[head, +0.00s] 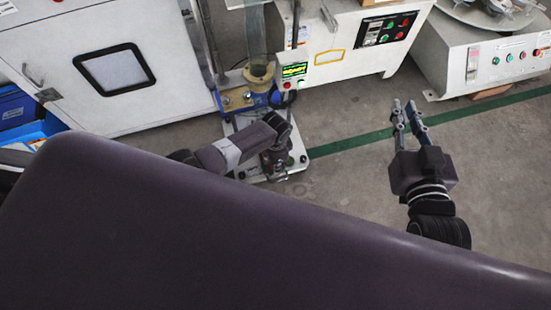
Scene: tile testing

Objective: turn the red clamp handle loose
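I cannot make out a red clamp handle in the head view. A test stand with a white base plate (240,126), a blue body (233,99) and a brass-coloured round part (258,73) stands on the floor at the middle. My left arm reaches over its base from the left. My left gripper (275,162) is low over the base plate, dark and partly covered by my own arm, so its fingers cannot be read. My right gripper (405,108) is over the bare floor to the right of the stand, its fingers apart and nothing between them.
A small box with a green display (294,71) is on the stand. Behind are a white cabinet with a dark-framed window (113,70) and a machine with a black button panel (386,29). Another machine (500,57) is at the right. Open floor (345,175) with a green stripe lies between my grippers.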

